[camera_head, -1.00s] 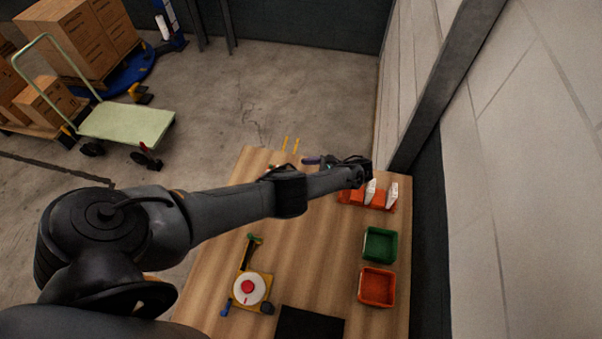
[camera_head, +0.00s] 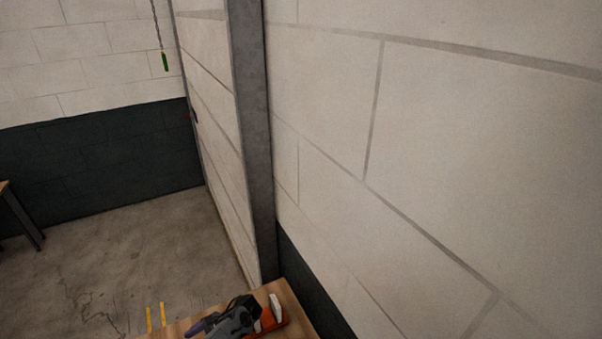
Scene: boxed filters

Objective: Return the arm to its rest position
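Only the end of my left arm shows, at the bottom edge of the head view. My dark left gripper (camera_head: 230,318) is over the far end of the wooden table (camera_head: 283,291), just left of an orange holder (camera_head: 283,326) with a white piece (camera_head: 277,304) standing in it. Its fingers are too small and cut off to tell whether they are open or shut. A purple tip (camera_head: 196,329) shows at its left side. The rest of the arm is below the frame. My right gripper is not in view.
A pale block wall (camera_head: 450,130) fills the right side, close beside the table. A grey post (camera_head: 252,140) stands behind the table end. Bare concrete floor (camera_head: 130,250) lies to the left, with yellow marks (camera_head: 156,318) near the table.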

